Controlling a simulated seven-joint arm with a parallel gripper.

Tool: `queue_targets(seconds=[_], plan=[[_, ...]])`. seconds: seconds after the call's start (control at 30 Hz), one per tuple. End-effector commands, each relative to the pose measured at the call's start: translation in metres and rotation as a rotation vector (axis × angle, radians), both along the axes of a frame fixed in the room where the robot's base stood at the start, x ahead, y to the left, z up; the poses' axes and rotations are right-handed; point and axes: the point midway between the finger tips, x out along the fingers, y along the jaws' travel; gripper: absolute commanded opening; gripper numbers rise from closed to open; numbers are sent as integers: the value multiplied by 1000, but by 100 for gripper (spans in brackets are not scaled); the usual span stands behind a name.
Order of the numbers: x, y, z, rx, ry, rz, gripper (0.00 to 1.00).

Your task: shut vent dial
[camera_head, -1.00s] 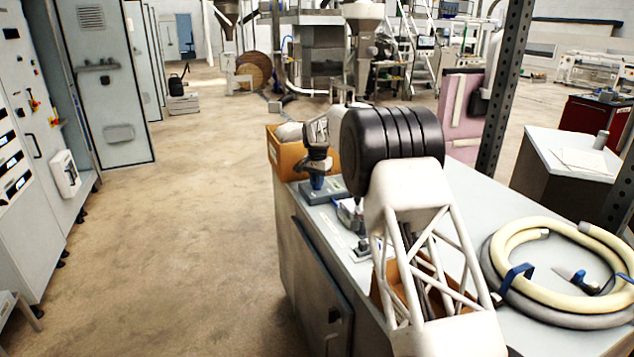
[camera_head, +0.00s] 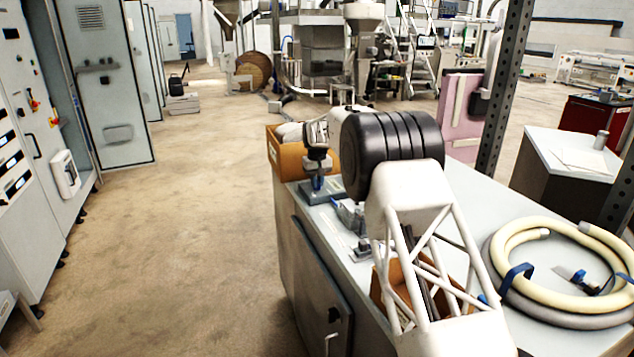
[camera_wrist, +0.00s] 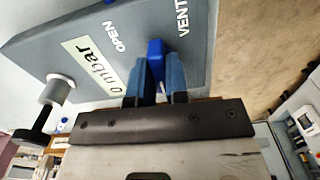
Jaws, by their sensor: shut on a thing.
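The vent dial's blue handle (camera_wrist: 155,52) stands on a grey panel (camera_wrist: 110,30) in the wrist view. The panel carries the words "OPEN" and "VENT" and a pale label. My gripper (camera_wrist: 157,82) has its two blue fingers on either side of the handle and is shut on it. The fingers hide the lower part of the handle, so its pointing direction cannot be told. In the head view my gripper (camera_head: 318,170) is over the grey device (camera_head: 318,196) at the near-left edge of the bench, and the handle is hardly visible.
A grey knob with a black stem (camera_wrist: 52,95) sits at the panel's left in the wrist view. On the bench (camera_head: 470,205) are an orange-brown box (camera_head: 274,150) behind the device and a coiled hose (camera_head: 508,290) at right. Open floor (camera_head: 190,230) lies left.

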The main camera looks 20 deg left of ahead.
Motion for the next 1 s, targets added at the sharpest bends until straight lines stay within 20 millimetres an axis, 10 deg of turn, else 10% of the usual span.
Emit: queue_targets(seconds=[0.63,0.67,0.8,1.0], plan=[[1,0,2,2,-4,67,0],[1,0,2,1,-3,67,20],[0,0,2,1,-2,67,40],[0,0,1,1,-1,66,40]])
